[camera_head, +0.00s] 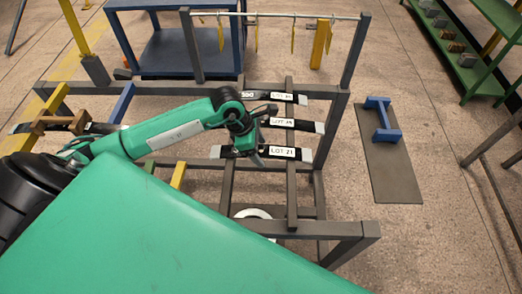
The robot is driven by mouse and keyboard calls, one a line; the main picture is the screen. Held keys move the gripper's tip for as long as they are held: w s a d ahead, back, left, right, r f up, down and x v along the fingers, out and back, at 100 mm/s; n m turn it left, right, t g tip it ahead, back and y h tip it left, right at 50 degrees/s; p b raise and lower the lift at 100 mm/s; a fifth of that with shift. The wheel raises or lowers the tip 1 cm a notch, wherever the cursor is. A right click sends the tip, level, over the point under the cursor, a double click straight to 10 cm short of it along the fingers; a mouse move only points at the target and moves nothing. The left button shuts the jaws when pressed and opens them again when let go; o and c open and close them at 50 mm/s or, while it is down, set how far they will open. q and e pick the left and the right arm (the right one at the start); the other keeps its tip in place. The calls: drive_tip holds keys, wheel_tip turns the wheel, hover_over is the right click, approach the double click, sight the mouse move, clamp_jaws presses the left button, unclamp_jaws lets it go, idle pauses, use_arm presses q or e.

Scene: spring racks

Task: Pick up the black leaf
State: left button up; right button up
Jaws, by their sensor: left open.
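Three black leaves with pale ends and white "LOT" labels lie crosswise on the dark metal rack. The far leaf (301,99), the middle leaf (305,126) and the near leaf (304,154) are spaced one behind another. The near label appears to read "LOT 21"; the others are too small to read surely. My left gripper (258,157) is open, pointing down at the left part of the near leaf and hiding some of it. Whether its fingers touch the leaf I cannot tell. My right gripper is out of view.
The dark rack frame (345,105) has upright posts and a top rail with yellow hanging pieces. A blue table (165,55) stands behind. At left, a brown wooden block (62,122) sits on another dark bar. A grey mat (390,170) with a blue stand (380,115) lies at right.

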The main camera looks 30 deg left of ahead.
use_arm(q)
clamp_jaws()
drive_tip(key=shift+w+r, duration=0.1)
drive_tip(key=shift+r, duration=0.1)
